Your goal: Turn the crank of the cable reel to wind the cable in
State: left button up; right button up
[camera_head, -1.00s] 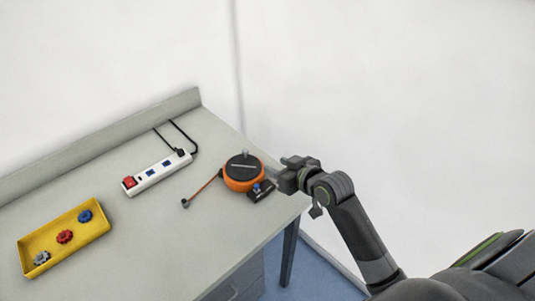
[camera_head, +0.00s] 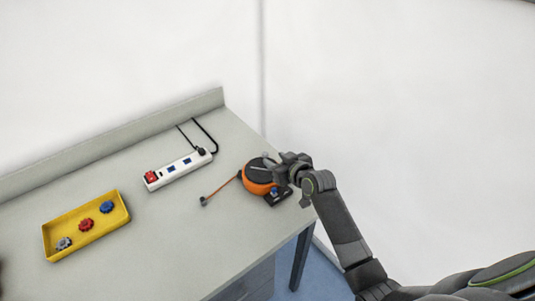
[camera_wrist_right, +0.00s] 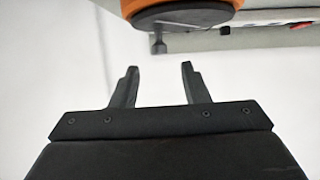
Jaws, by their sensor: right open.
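The orange cable reel (camera_head: 252,187) with a dark round top stands near the right edge of the table. Its orange cable (camera_head: 222,187) runs left to a small dark end piece (camera_head: 204,201) on the table. My right gripper (camera_head: 276,162) is at the right side of the reel's top and hides part of it. In the right wrist view the gripper (camera_wrist_right: 160,68) is open and empty. The crank knob (camera_wrist_right: 158,46) shows just beyond the fingertips, in line with the gap between them, below the reel (camera_wrist_right: 184,6). My left gripper is not in view.
A white power strip (camera_head: 179,169) with a red switch and a black cord lies left of the reel. A yellow tray (camera_head: 92,232) with red, blue and grey knobs lies at the front left. The table between them is clear. A low ledge runs along the back.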

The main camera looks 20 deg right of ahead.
aim_at(266, 154)
jog(key=shift+x, duration=3)
jog(key=shift+r, duration=0.1)
grip_shut()
